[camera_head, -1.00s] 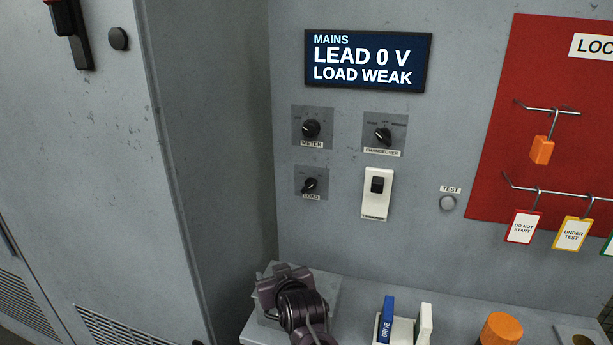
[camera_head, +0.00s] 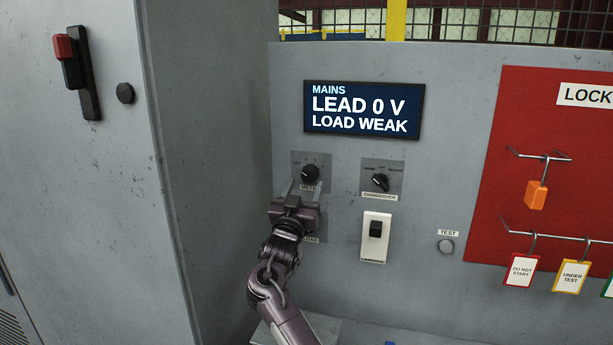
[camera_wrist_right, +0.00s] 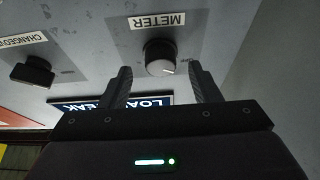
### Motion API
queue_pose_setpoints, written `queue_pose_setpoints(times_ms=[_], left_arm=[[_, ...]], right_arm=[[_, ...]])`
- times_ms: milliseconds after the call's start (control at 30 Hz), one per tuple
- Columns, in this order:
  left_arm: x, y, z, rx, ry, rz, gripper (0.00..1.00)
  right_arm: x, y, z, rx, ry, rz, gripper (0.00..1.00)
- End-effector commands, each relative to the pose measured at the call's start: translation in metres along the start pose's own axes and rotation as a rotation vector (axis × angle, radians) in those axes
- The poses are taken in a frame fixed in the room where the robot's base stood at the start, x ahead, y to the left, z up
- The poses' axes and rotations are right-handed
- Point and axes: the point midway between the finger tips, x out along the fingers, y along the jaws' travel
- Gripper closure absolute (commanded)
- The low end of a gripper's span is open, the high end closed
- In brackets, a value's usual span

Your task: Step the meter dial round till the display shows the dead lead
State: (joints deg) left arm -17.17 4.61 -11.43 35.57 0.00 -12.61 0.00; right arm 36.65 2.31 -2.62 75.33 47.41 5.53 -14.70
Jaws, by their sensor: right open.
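The meter dial (camera_head: 310,174) is a round black knob on a grey plate, upper left of the controls. It also shows in the right wrist view (camera_wrist_right: 160,57), its white mark near the word OFF. The display (camera_head: 363,109) above reads MAINS, LEAD 0 V, LOAD WEAK. My right gripper (camera_head: 304,187) is open just below the dial. In the right wrist view its two fingers (camera_wrist_right: 163,82) stand either side of the dial, apart from it, with nothing between them. My left gripper is not in view.
The changeover knob (camera_head: 380,182) is right of the dial, with a white switch (camera_head: 375,237) below it. The load knob is hidden behind my right gripper. A test button (camera_head: 446,246) and red lockout board (camera_head: 490,170) are further right. A cabinet (camera_head: 90,200) stands left.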

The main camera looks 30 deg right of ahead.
Motion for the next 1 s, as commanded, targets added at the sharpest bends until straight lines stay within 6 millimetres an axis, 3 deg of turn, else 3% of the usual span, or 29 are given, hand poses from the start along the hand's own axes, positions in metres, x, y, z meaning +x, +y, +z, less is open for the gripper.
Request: queue_pose_setpoints(times_ms=[200,533,867,1000], left_arm=[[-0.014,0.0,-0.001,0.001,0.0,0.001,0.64],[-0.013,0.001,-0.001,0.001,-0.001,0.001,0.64],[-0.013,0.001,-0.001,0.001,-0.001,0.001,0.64],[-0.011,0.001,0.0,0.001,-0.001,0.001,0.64]], right_arm=[[0.024,0.0,-0.001,0.0,-0.001,-0.001,0.44],[0.027,0.0,0.001,0.002,-0.001,-0.002,0.45],[0.027,0.0,0.001,0.002,-0.001,-0.002,0.88],[0.026,-0.001,0.002,0.008,-0.001,0.0,0.88]])
